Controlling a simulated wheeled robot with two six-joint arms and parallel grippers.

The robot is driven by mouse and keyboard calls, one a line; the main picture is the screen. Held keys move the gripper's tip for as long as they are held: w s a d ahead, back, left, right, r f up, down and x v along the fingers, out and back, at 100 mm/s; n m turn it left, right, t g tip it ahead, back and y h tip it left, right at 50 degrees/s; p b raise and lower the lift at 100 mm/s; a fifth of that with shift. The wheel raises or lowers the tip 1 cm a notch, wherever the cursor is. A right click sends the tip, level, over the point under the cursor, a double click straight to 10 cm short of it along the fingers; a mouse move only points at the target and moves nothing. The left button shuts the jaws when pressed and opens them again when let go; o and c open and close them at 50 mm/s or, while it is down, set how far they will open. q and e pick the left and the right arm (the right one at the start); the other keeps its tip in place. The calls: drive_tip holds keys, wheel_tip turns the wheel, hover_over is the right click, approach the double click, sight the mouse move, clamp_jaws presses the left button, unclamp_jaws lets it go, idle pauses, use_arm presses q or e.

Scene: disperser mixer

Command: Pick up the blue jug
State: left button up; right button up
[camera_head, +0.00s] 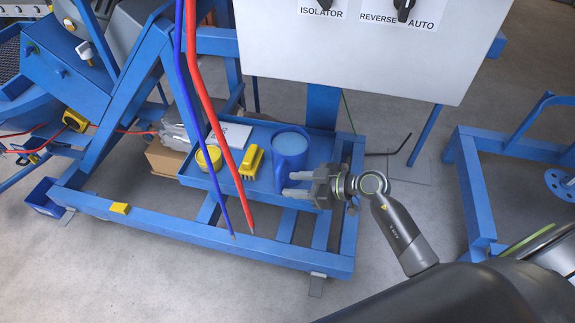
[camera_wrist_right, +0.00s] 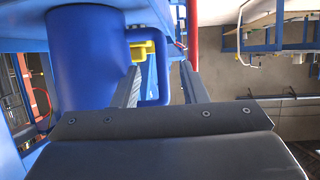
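The blue jug (camera_head: 291,143) stands upright on the blue tray, with its handle toward the lower left in the head view. In the right wrist view the jug (camera_wrist_right: 86,55) fills the left side and its handle (camera_wrist_right: 161,70) shows between my fingers. My right gripper (camera_head: 296,184) is open, just in front of the jug at handle height. In the wrist view the two fingers (camera_wrist_right: 160,68) are apart on either side of the handle, not closed on it. Whether either finger touches the jug cannot be told. My left gripper is not in view.
The blue tray (camera_head: 228,188) also holds a yellow brush (camera_head: 250,162) and a yellow cup (camera_head: 208,158). Red (camera_head: 215,118) and blue (camera_head: 194,84) hoses hang in front. Blue frame bars (camera_head: 200,234) and a grey cabinet (camera_head: 350,50) surround the tray.

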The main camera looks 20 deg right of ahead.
sight(278, 184)
drive_tip(key=b+x, duration=0.1)
drive_tip(key=x, duration=0.4)
drive_tip(key=shift+a+f, duration=0.1)
drive_tip(key=shift+a, duration=0.1)
clamp_jaws()
